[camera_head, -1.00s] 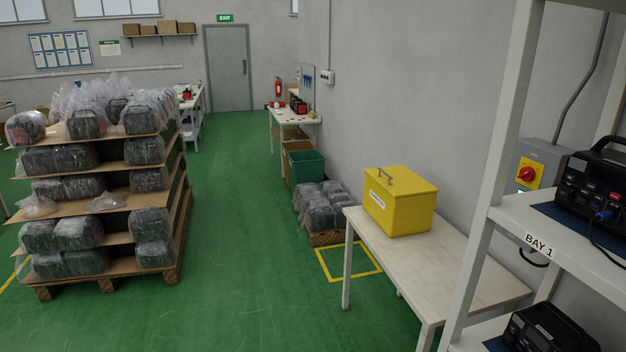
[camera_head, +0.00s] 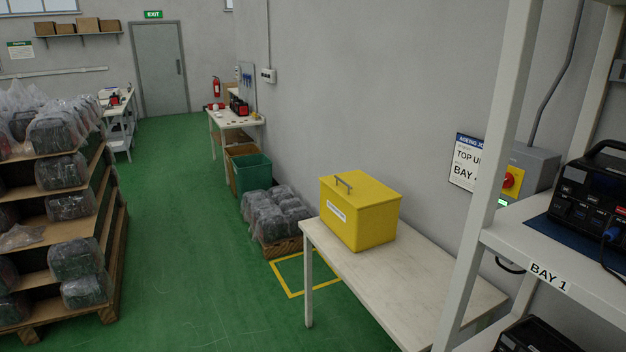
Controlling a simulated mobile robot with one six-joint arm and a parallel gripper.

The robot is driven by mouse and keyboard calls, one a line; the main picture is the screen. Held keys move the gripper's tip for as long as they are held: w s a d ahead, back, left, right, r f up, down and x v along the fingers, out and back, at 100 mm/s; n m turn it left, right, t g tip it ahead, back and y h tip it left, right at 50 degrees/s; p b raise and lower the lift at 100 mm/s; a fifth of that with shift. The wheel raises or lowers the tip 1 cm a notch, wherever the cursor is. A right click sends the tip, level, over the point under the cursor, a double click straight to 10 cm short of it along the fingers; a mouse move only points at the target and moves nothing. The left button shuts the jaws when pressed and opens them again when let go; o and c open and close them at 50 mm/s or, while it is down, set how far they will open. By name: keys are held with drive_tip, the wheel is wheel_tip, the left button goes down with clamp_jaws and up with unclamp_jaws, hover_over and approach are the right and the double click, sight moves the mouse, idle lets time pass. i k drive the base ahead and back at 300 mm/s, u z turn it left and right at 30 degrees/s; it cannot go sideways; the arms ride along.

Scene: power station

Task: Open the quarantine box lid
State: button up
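The quarantine box (camera_head: 365,222) is a yellow box with a white label on its front-left side. It stands on a pale table (camera_head: 405,290) against the grey wall. Its lid (camera_head: 362,188) is shut, with a grey bar handle (camera_head: 344,183) on top near the left edge. The label's text is too small to read. My gripper is not in view.
A white shelf rack (camera_head: 490,225) marked BAY 1, with black units, stands close at the right. A pallet of wrapped units (camera_head: 60,200) stands at the left. Wrapped units (camera_head: 272,215) sit on a low pallet behind the table. Green floor (camera_head: 190,260) between is clear.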

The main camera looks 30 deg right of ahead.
sight(359, 190)
drive_tip(key=u, duration=0.3)
drive_tip(key=i, duration=0.95)
drive_tip(key=u, duration=0.3)
